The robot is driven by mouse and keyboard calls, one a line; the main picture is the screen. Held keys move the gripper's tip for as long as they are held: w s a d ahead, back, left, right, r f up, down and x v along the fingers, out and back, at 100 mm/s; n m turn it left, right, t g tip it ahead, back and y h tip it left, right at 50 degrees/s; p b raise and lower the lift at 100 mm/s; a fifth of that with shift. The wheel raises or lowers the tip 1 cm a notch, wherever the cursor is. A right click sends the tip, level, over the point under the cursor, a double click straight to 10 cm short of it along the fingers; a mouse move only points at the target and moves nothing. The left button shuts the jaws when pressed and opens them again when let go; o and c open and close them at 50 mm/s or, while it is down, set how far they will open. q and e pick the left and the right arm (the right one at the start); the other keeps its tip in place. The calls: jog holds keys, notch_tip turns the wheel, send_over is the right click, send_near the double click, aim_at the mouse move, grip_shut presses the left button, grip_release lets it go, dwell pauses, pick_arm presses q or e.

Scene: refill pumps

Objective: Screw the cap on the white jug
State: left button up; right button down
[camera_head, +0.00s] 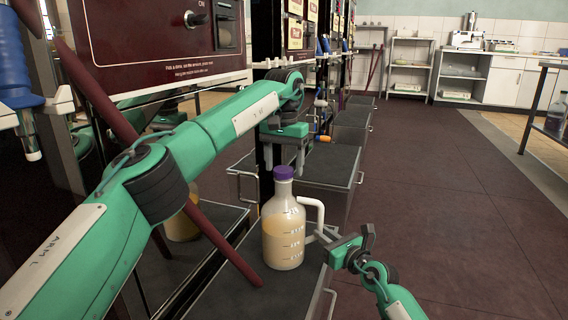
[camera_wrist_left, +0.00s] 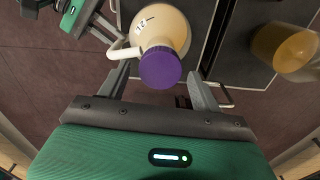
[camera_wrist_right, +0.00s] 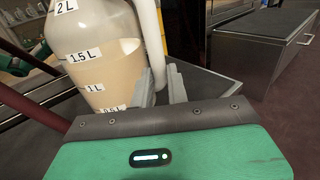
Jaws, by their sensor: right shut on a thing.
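The white jug (camera_head: 285,232) is a translucent bottle with volume marks and yellowish liquid. It stands upright on a dark step. The purple cap (camera_head: 284,173) sits on its neck; how tightly it is seated cannot be told. My left gripper (camera_head: 287,152) is open and empty above and behind the cap. In the left wrist view the cap (camera_wrist_left: 160,68) shows beyond and between the spread fingers (camera_wrist_left: 161,88), apart from them. My right gripper (camera_head: 345,244) is shut on the jug's white handle (camera_wrist_right: 150,40), with the fingers (camera_wrist_right: 163,84) low on it.
A dark red pole (camera_head: 215,240) slants down just left of the jug. A similar yellowish jug shape (camera_head: 182,222) shows at left, possibly a reflection. Dark steps (camera_head: 325,165) continue behind along the machines. The floor (camera_head: 455,200) at right is clear.

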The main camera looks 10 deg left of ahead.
pick_arm(q)
jog(key=shift+r, duration=2.2)
jog(key=shift+o, duration=0.2)
